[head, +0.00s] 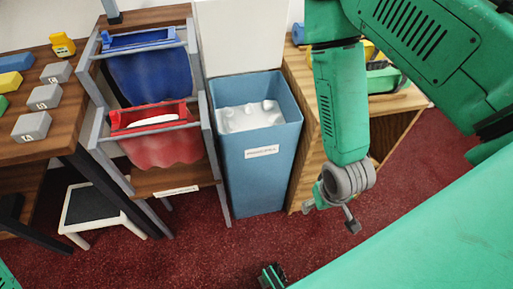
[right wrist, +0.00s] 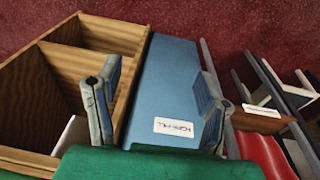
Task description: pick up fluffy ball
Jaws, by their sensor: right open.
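I cannot make out a fluffy ball in either view. My right gripper (head: 331,217) hangs in front of the wooden shelf unit, to the right of the blue bin (head: 258,178), with its fingers apart and nothing seen between them. In the right wrist view its two fingers (right wrist: 157,72) are spread on either side of the bin's labelled face (right wrist: 160,85). White lumpy material (head: 250,115) lies inside the bin in the head view.
A grey rack holds a blue bag (head: 150,78) and a red bag (head: 165,148) left of the bin. A wooden table (head: 60,100) with grey blocks stands at the far left, a stool (head: 92,205) below it. The wooden shelf unit (right wrist: 105,38) is right of the bin. Red carpet is open in front.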

